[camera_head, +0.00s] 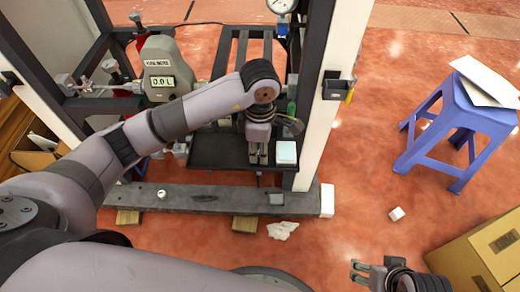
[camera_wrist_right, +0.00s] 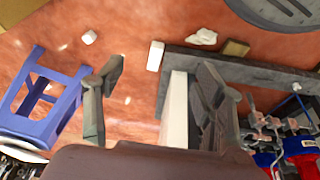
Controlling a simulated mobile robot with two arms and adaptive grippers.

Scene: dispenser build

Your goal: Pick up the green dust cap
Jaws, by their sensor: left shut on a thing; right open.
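A small green piece (camera_head: 291,107) shows just right of my left gripper's wrist in the head view, by the frame's right post. It is too small to tell whether it is the green dust cap. My left gripper (camera_head: 258,158) points down over the black tray (camera_head: 215,152). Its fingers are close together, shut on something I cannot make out. My right gripper (camera_head: 361,272) is low in the head view, right of centre, away from the frame. In the right wrist view its two fingers stand wide apart, open and empty (camera_wrist_right: 158,85).
A white block (camera_head: 286,152) sits on the tray beside my left gripper. A blue stool (camera_head: 470,118), a small white cube (camera_head: 396,213) and a cardboard box (camera_head: 480,255) stand right. Floor between frame and stool is mostly clear.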

